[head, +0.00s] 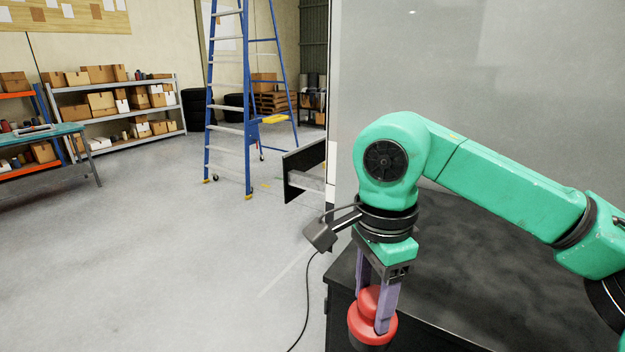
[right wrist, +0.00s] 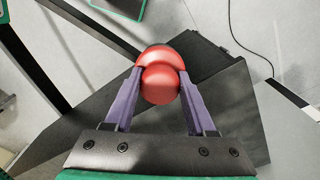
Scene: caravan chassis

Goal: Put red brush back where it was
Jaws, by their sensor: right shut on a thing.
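The red brush (head: 372,325) shows as a rounded red knob over a wider red body with a dark lower edge. It also shows between the fingers in the right wrist view (right wrist: 160,83). My right gripper (head: 376,315) points down and is shut on the brush's knob, one purple finger on each side. The brush is at the near left corner of the dark surface (head: 480,260). I cannot tell whether its underside touches anything. My left gripper is in neither view.
A grey panel wall (head: 490,90) rises behind the dark surface. A black cable (head: 307,300) runs down to the floor at the left. A blue ladder (head: 247,110) and shelves with boxes (head: 115,100) stand farther back. The grey floor between is clear.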

